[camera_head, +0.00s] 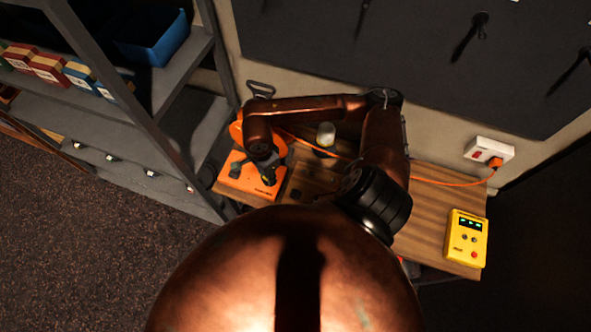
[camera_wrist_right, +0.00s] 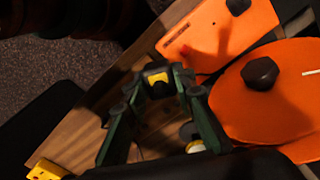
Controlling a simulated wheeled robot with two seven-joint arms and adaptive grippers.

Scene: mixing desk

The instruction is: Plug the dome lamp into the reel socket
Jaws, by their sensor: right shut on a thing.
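The orange reel stands at the left end of the wooden desk. Its round drum (camera_wrist_right: 275,105) and its flat front plate (camera_head: 243,180) show; the plate also shows in the right wrist view (camera_wrist_right: 215,38). My right gripper (camera_head: 266,174) is over the plate's right side. In the wrist view my right gripper (camera_wrist_right: 157,84) is shut on a small black and yellow plug (camera_wrist_right: 157,79), beside the plate's edge. Whether the plug touches the reel I cannot tell. A small pale round thing (camera_head: 326,134), perhaps the dome lamp, stands behind my arm. My left gripper is out of view.
An orange cable (camera_head: 430,182) runs along the desk to a white wall outlet (camera_head: 488,151). A yellow box with a display (camera_head: 467,238) sits at the desk's right end. A grey shelf (camera_head: 170,70) stands close on the left. My copper arm hides much of the desk.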

